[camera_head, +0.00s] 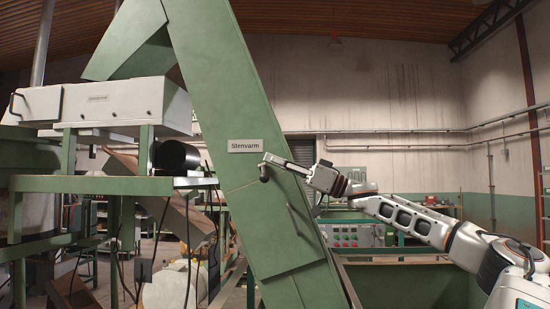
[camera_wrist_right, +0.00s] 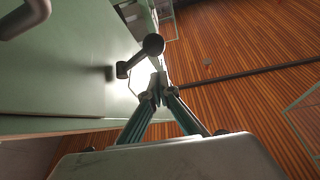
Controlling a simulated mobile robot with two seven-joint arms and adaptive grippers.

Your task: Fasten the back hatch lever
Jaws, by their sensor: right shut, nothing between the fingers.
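The green sloping chute (camera_head: 215,105) carries a hatch panel (camera_head: 268,230) on its lower face, with a long bar handle (camera_head: 299,223). A small dark lever (camera_head: 264,174) sits at the panel's upper edge. In the right wrist view the lever's round dark knob (camera_wrist_right: 153,45) stands out from the green surface on a short arm. My right gripper (camera_head: 267,158) is shut and empty, its fingertips right by the lever. In the wrist view its fingertips (camera_wrist_right: 156,88) are just below the knob; I cannot tell whether they touch it. My left gripper is not in view.
A sign reading "Stenvarm" (camera_head: 245,146) is fixed above the lever. A control box with coloured buttons (camera_head: 352,236) stands behind my right arm. A green frame with a white machine (camera_head: 100,104) is at the left. Part of a handle (camera_wrist_right: 25,17) shows in the wrist view.

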